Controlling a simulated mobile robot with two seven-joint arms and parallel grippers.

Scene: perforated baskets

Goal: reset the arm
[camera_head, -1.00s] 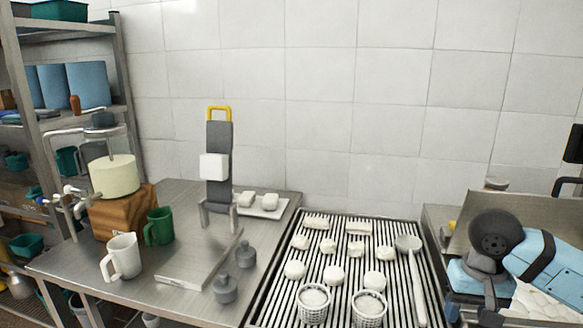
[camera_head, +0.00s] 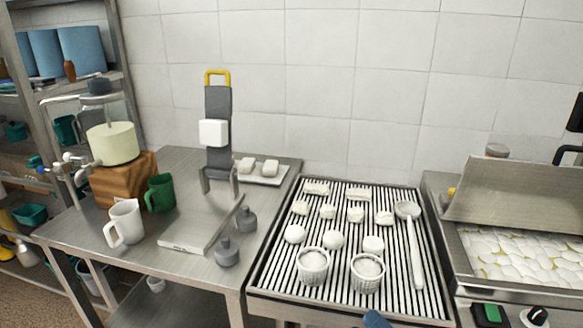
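Two white perforated baskets, a left one (camera_head: 313,266) and a right one (camera_head: 367,273), stand side by side near the front of the ribbed grill (camera_head: 262,270). Several pale round and oblong food pieces, such as a round one (camera_head: 334,240), lie in rows behind them. A white ladle (camera_head: 414,250) lies along the grill's right side. Neither of my grippers is in view. A small blue piece at the bottom edge may be part of my arm; too little shows to tell.
A steel table at left holds a white mug (camera_head: 125,222), a green mug (camera_head: 160,193), dark weights (camera_head: 227,251), an upright grey press (camera_head: 218,130) and a juice dispenser (camera_head: 112,143). A fryer bin (camera_head: 520,285) with white pieces stands at right under a slanted steel lid (camera_head: 515,200).

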